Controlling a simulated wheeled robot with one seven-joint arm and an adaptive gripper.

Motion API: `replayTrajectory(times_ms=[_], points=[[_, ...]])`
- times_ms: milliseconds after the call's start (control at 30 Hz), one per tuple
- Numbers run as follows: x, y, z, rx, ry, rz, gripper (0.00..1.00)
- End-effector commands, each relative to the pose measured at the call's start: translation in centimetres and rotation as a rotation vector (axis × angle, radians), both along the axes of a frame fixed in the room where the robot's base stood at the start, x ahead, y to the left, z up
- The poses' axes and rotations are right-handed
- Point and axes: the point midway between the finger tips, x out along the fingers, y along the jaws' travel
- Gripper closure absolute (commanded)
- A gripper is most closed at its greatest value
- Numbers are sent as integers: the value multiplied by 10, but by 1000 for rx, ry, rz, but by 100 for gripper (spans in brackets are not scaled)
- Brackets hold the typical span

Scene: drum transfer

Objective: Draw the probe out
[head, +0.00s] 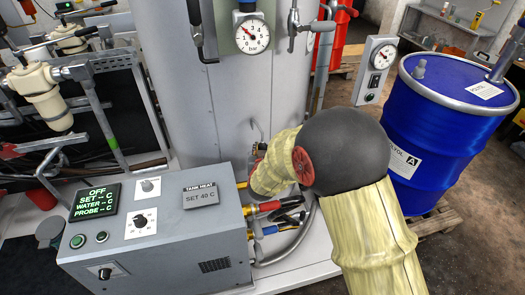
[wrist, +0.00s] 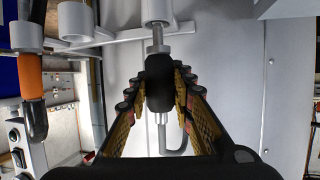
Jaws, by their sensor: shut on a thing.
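In the wrist view my gripper (wrist: 160,85) is shut on a black grip, which I take to be the probe (wrist: 157,66). One finger lies on each side of it. A threaded metal stem (wrist: 157,40) runs from the grip to a pale round fitting (wrist: 156,12) at the top of the picture. At its other end a thin metal piece and a bent grey tube (wrist: 178,143) show. I cannot tell how deep the stem sits in the fitting.
A grey control box (head: 165,240) stands at the lower left; its display (head: 95,202) reads OFF, with dashes for set, water and probe. Red-collared hoses (head: 268,207) leave its right side. Behind is the grey tank (head: 215,110) with a gauge (head: 252,36). A blue drum (head: 445,125) stands right.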

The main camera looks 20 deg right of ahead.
Motion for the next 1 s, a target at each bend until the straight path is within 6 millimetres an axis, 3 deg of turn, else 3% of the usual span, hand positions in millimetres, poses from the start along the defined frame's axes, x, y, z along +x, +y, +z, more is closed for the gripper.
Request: replayTrajectory(times_ms=[1000], points=[[0, 0, 33, 0, -2, 0, 100]])
